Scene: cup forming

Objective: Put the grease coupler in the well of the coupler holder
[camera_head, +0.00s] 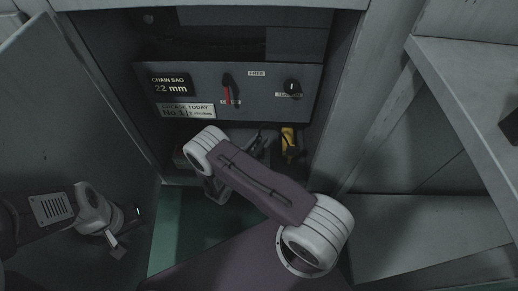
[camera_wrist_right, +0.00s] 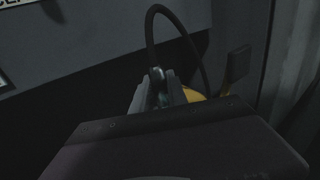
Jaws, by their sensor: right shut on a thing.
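My right gripper (camera_head: 262,143) reaches into the lower opening of the cabinet, below the grey panel. In the right wrist view its jaws (camera_wrist_right: 160,92) are shut on a small metallic piece, which looks like the grease coupler (camera_wrist_right: 156,74). A black hose (camera_wrist_right: 151,25) rises from it and loops over to the right. The jaws hide most of the coupler. I cannot make out the coupler holder or its well. My left gripper (camera_head: 117,246) is low at the left, away from the cabinet opening; its jaws are too unclear to judge.
A yellow object (camera_head: 288,138) stands just right of my right gripper and partly shows behind the jaws in the wrist view (camera_wrist_right: 194,95). The grey panel (camera_head: 255,100) with a red-handled lever (camera_head: 228,90) and a knob (camera_head: 292,87) is above. An open door (camera_head: 70,100) stands left.

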